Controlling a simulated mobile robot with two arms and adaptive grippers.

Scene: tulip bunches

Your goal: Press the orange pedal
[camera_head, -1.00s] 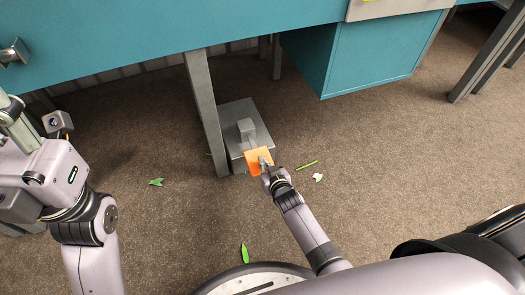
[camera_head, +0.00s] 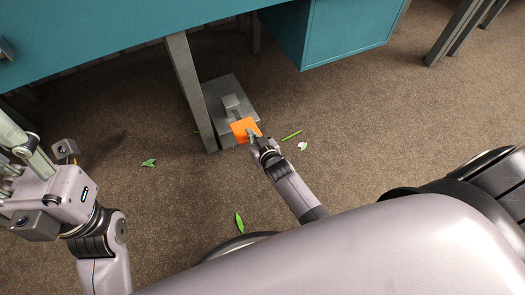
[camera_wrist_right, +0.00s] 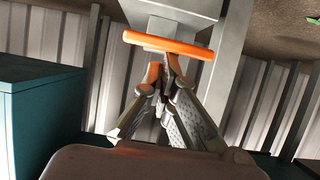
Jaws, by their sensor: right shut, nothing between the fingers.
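The orange pedal (camera_head: 241,128) is a flat plate on the front of a grey metal pedal box (camera_head: 246,97) on the floor, beside a table leg. My right gripper (camera_head: 253,134) is shut and empty, with its fingertips overlapping the pedal's right part in the head view. In the right wrist view the orange pedal (camera_wrist_right: 170,45) shows edge-on, and the closed fingertips (camera_wrist_right: 162,62) are right by its edge. I cannot tell whether they touch it. My left gripper (camera_head: 18,150) is at the far left, away from the pedal, its fingers partly cut off.
A teal table (camera_head: 90,45) stands above, with a grey leg (camera_head: 190,92) left of the pedal box. A teal cabinet (camera_head: 345,32) is behind to the right. Green leaf pieces (camera_head: 239,222) and a small white petal (camera_head: 302,146) lie on brown carpet. Open floor lies around them.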

